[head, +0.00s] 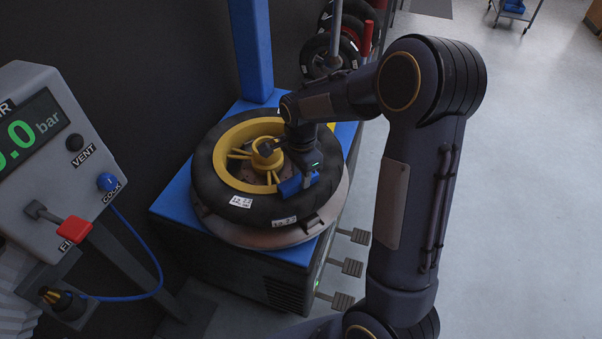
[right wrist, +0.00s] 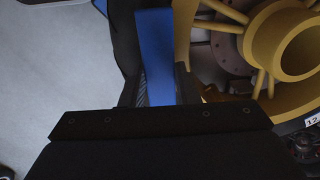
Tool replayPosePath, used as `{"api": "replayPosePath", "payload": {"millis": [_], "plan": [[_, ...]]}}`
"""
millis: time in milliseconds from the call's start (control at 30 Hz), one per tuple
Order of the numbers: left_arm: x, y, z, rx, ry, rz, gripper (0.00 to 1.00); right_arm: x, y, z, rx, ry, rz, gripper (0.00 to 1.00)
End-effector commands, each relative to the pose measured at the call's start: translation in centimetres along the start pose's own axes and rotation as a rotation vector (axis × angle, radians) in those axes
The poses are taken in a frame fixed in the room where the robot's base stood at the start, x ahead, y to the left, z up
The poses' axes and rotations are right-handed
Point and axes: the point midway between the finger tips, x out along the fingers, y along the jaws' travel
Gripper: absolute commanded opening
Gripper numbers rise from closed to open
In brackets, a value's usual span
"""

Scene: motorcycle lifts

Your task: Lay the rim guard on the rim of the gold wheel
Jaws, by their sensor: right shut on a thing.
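The gold wheel (head: 230,165) lies flat with its black tyre on the turntable of a blue tyre machine. The blue rim guard (head: 291,187) is at the right front part of the wheel, where gold rim and tyre meet. My right gripper (head: 306,176) is shut on it from above. In the right wrist view, the rim guard (right wrist: 156,60) stands between the fingers, with the gold wheel (right wrist: 262,50) to its right and the dark tyre to its left. I cannot tell whether the guard touches the rim. My left gripper is not in view.
The blue column (head: 251,50) of the machine rises behind the wheel. Pedals (head: 347,267) stick out at its right side. An inflation console (head: 50,150) with a blue hose stands at the left. More tyres (head: 322,55) stand behind.

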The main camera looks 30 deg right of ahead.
Motion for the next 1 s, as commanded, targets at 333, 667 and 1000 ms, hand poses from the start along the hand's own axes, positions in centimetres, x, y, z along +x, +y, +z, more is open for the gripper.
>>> {"api": "replayPosePath", "payload": {"millis": [333, 667, 1000], "plan": [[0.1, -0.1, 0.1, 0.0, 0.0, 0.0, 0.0, 0.2, 0.0, 0.0, 0.0, 0.0, 0.0, 0.5], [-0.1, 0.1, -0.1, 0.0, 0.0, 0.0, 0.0, -0.8, -0.1, 0.0, 0.0, 0.0, -0.003, 0.5], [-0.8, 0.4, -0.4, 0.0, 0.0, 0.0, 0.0, -7.7, -0.1, 0.0, 0.0, 0.0, -0.006, 0.5]]}}
